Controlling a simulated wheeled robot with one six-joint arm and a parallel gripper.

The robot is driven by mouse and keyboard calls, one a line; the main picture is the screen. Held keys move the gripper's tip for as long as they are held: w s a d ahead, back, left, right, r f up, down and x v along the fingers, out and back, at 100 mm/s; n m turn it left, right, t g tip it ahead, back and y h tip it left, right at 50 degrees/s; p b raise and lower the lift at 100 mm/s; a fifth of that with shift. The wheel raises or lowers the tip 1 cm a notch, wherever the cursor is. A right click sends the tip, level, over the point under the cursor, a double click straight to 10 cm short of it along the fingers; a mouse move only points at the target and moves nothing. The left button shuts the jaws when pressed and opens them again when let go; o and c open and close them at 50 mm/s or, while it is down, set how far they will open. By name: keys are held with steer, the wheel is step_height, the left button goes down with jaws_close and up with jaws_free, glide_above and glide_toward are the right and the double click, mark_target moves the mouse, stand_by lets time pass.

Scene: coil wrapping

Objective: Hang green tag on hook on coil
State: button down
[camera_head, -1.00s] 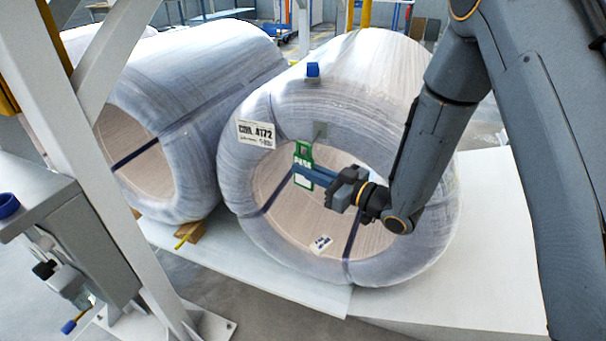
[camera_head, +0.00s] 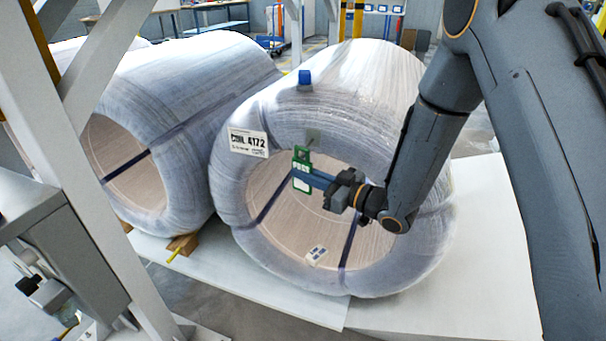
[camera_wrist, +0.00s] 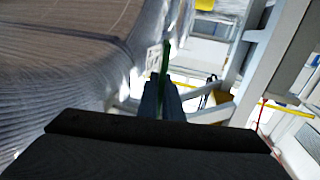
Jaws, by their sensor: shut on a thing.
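The green tag (camera_head: 302,160) with a white lower part is upright in front of the wrapped coil (camera_head: 245,185), near the top of its opening. My gripper (camera_head: 312,179) is shut on the tag; its blue fingers reach in from the right. In the wrist view the tag (camera_wrist: 164,62) shows edge-on between the fingers. The hook (camera_head: 313,137) is a small grey fitting on the coil's face, just above the tag's top. I cannot tell whether the tag touches the hook.
A second wrapped coil (camera_head: 185,100) lies to the left. A white label (camera_head: 248,142) and a blue-capped object (camera_head: 305,78) are on the coil. A white post (camera_head: 70,130) stands at the left. A small white label (camera_head: 316,254) lies inside the coil's opening.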

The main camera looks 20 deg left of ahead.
stand_by(0.4)
steer(key=c, duration=1.8)
jaws_free()
steer(key=shift+c, duration=0.2)
steer(key=shift+d, duration=0.1)
